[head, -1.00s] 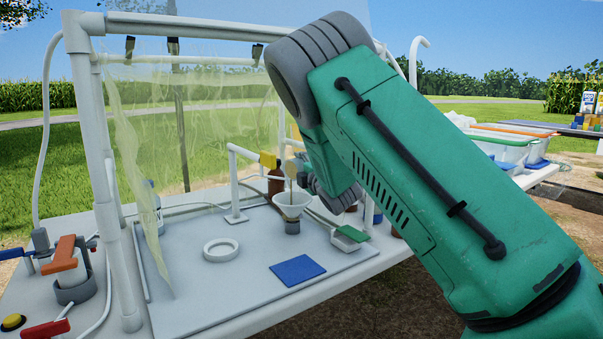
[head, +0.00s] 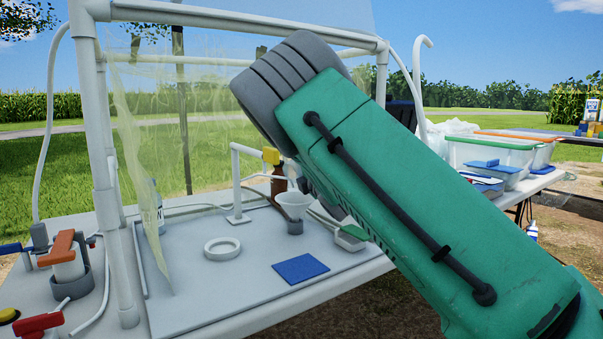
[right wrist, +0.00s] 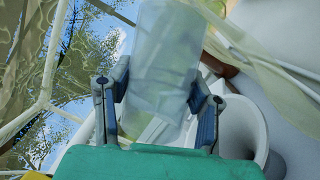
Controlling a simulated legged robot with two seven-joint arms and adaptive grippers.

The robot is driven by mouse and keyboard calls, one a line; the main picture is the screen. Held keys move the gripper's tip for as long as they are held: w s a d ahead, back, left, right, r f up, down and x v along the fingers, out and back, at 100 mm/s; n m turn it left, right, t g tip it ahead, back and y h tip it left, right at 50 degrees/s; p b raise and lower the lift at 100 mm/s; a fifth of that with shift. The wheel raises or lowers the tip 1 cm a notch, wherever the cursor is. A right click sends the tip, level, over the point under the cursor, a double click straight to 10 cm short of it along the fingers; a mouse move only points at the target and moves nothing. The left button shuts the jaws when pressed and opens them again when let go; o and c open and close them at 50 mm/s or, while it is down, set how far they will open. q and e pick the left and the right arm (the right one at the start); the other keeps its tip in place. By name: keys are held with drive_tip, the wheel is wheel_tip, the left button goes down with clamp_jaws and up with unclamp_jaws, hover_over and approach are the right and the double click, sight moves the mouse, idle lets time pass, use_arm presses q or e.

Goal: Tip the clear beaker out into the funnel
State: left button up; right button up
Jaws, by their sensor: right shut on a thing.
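The clear beaker (right wrist: 163,55) is between the fingers of my right gripper (right wrist: 160,95) in the right wrist view, and the gripper is shut on it. I cannot make out what is in the beaker. The white funnel (head: 294,203) stands upright in a small dark holder on the bench in the head view. A white, rounded opening that looks like the funnel (right wrist: 240,122) shows beside and below the right finger in the wrist view. My green right arm hides the gripper and beaker in the head view. My left gripper is not in view.
A brown bottle with a yellow top (head: 277,185) stands behind the funnel. A white ring (head: 222,247) and blue pad (head: 300,268) lie on the grey tray (head: 200,295). A white pipe frame (head: 104,170) with clear film stands at the left. Tubs (head: 490,152) are at the right.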

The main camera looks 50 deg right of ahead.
drive_tip(key=shift+a+n+t+b, duration=0.3)
drive_tip(key=shift+n+b, duration=0.5)
drive_tip(key=shift+b, duration=0.05)
drive_tip(key=shift+r, duration=0.1)
drive_tip(key=shift+a, duration=0.1)
idle(2.0)
